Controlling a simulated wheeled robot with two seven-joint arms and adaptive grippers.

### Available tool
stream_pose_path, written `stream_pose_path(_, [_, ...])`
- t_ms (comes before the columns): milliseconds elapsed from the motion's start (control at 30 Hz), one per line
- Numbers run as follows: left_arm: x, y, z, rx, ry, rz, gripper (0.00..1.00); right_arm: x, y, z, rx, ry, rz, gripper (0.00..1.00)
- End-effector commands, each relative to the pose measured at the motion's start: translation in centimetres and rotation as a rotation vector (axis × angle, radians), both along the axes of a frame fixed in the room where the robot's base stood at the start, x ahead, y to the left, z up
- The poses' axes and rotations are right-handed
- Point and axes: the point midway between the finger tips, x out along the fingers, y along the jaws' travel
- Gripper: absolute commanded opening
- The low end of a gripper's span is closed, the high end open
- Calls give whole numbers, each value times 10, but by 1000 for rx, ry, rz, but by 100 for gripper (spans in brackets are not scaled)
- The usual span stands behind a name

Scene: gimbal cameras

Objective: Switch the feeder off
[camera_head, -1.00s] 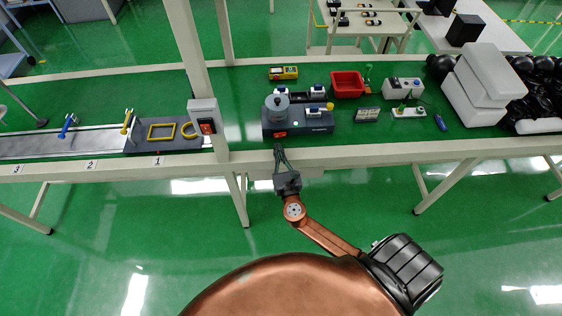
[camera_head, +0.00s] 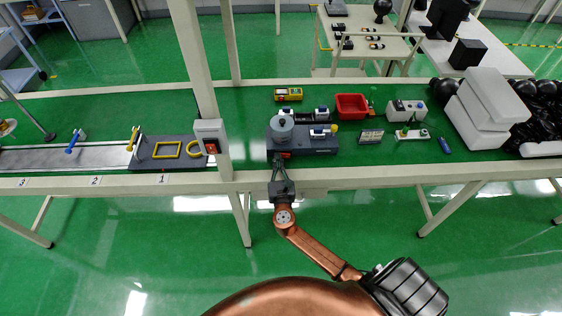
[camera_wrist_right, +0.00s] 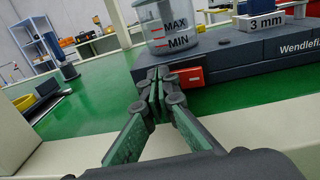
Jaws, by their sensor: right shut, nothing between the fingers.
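The feeder (camera_head: 315,146) is a dark grey box on the green table. A clear cup marked MAX and MIN (camera_wrist_right: 167,28) stands on its left end. A red switch (camera_wrist_right: 188,77) sits low on its front face at the left, and also shows in the head view (camera_head: 285,155). My right gripper (camera_head: 277,160) is shut and empty at the table's front edge. In the right wrist view its fingertips (camera_wrist_right: 158,90) are just left of the red switch, close to the front face; I cannot tell whether they touch. My left gripper is not in view.
A pale upright post with a switch box (camera_head: 208,129) stands left of the feeder. A conveyor (camera_head: 60,158) runs further left. A red bin (camera_head: 352,106), small devices and white boxes (camera_head: 480,115) lie to the right.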

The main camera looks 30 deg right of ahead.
Motion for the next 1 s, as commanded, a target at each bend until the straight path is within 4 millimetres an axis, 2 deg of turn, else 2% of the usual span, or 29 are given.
stream_pose_path(167, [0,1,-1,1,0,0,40,-2,-3,-3,-3,4,-2,0])
stream_pose_path(367, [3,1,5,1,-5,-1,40,-11,9,-2,-4,5,0,0])
stream_pose_path(467, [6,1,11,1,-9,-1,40,-21,22,-1,-3,6,0,0])
stream_pose_path(633, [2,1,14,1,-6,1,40,-51,49,-3,-2,7,1,0])
stream_pose_path(800, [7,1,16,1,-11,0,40,-77,71,-3,-3,6,1,0])
stream_pose_path(1000, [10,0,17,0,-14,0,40,-95,86,-2,-4,5,1,0])
